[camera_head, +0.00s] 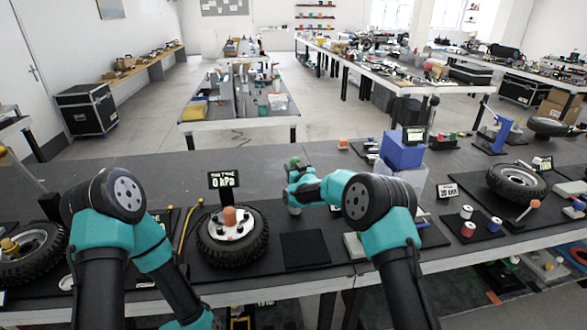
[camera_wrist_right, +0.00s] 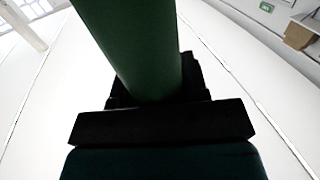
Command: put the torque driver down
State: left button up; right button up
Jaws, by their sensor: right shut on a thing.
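The torque driver (camera_head: 295,162) shows as a green end standing above my right gripper (camera_head: 292,183) in the head view. In the right wrist view its thick green shaft (camera_wrist_right: 135,45) rises from between the dark jaws (camera_wrist_right: 160,100), which are shut on it. The gripper hides its middle. A pale grey piece shows just below the gripper; I cannot tell whether it is part of the driver or touches the table. My left arm (camera_head: 120,220) bends down at the left, and its gripper is not in view.
A wheel (camera_head: 232,250) with an orange knob lies left of my right gripper, under a "0 kPa" display (camera_head: 223,180). An empty dark square pad (camera_head: 305,250) lies in front. A blue bin (camera_head: 401,150) stands to the right. The table behind my gripper is mostly clear.

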jog(key=o, duration=1)
jog(key=shift+f, duration=0.15)
jog(key=v, duration=1.2)
